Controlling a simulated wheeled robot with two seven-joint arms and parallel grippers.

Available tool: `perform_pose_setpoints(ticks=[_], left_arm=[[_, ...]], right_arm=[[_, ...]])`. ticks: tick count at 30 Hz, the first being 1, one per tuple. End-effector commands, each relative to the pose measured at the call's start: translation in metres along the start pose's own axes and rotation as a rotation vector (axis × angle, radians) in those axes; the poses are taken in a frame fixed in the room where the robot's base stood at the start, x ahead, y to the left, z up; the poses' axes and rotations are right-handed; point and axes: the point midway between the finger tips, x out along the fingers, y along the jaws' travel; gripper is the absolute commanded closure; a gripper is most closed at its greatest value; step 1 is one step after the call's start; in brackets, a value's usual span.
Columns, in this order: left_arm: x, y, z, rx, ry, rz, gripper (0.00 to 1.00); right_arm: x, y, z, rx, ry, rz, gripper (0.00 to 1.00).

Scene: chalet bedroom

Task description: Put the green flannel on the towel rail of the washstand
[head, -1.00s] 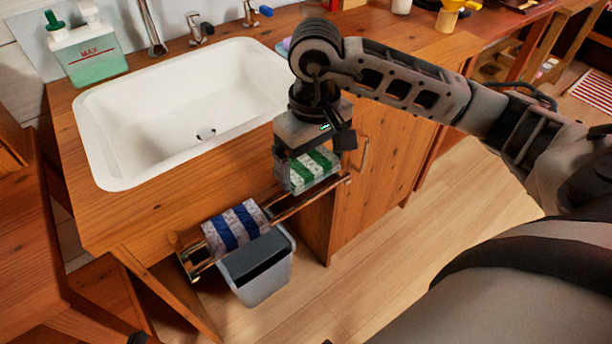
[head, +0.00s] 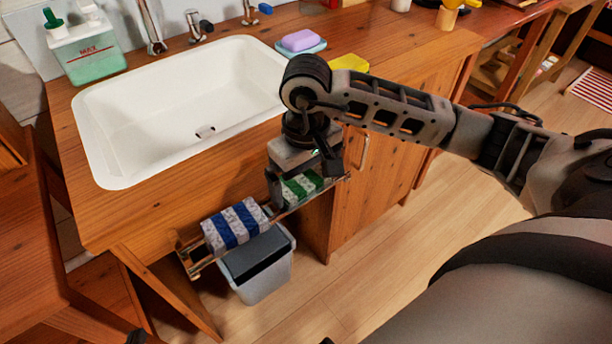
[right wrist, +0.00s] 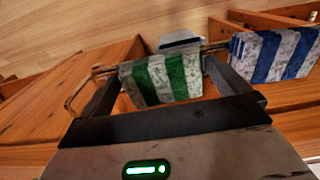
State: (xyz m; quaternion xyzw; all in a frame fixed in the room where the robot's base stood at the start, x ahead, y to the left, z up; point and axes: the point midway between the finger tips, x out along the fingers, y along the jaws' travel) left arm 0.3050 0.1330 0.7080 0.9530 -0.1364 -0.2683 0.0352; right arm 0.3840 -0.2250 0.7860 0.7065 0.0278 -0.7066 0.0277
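The green flannel (head: 300,187), striped green and white, lies over the towel rail (head: 336,184) near its right end. It also shows in the right wrist view (right wrist: 165,80), in line with the rail. My right gripper (right wrist: 161,70) has one finger at each side edge of the flannel. The fingertips appear to touch its edges; the head view (head: 298,186) partly hides this hold behind the wrist. A small dark piece at the bottom edge, left of centre in the head view, may belong to my left gripper; its fingers cannot be made out.
A blue-and-white flannel (head: 236,226) hangs on the rail to the left. A grey bin (head: 262,274) stands below. The washstand (head: 165,200) holds a white basin (head: 180,110). A purple soap (head: 299,40) lies behind my arm. The rail between the flannels is bare.

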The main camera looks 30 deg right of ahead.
Motion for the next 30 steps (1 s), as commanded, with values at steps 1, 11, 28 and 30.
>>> perform_pose_setpoints(ticks=[1,11,28,30], left_arm=[[0.000,0.000,-0.001,0.000,0.001,0.000,1.00],[-0.002,0.001,-0.004,-0.002,0.001,0.001,1.00],[-0.003,0.001,-0.004,-0.005,-0.006,0.001,1.00],[-0.003,0.001,-0.004,-0.005,-0.007,0.001,1.00]], right_arm=[[0.000,0.000,0.000,0.000,0.000,0.000,0.00],[-0.039,0.000,-0.002,-0.001,0.007,0.001,0.00],[-0.123,0.000,0.000,0.000,0.000,0.000,0.00],[-0.123,0.000,0.000,0.000,0.000,0.000,0.00]])
